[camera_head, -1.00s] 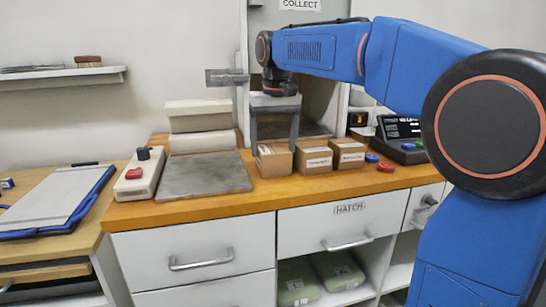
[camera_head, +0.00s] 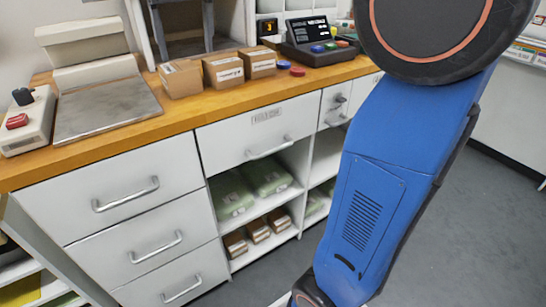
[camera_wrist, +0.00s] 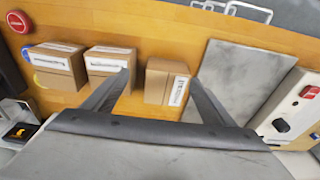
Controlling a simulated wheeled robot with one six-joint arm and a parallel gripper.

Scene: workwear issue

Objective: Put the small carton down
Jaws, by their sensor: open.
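Three small brown cartons with white labels stand in a row on the wooden counter. The leftmost carton (camera_head: 182,78) in the head view stands beside the grey plate; it also shows in the wrist view (camera_wrist: 156,81). My gripper (camera_wrist: 160,78) is open and empty, its two dark fingers spread to either side of that carton, with a gap on the middle carton's side. In the head view, the fingers (camera_head: 184,50) come down at the carton's top, seemingly clear of it. The middle carton (camera_head: 223,70) and right carton (camera_head: 258,63) stand apart from the fingers.
The grey plate (camera_head: 105,108) lies left of the cartons, next to a control box (camera_head: 27,120) with a red button. A red disc (camera_head: 297,71), a blue disc (camera_head: 283,65) and a dark keypad device (camera_head: 315,45) are at the right. Drawers (camera_head: 120,200) and shelves are below.

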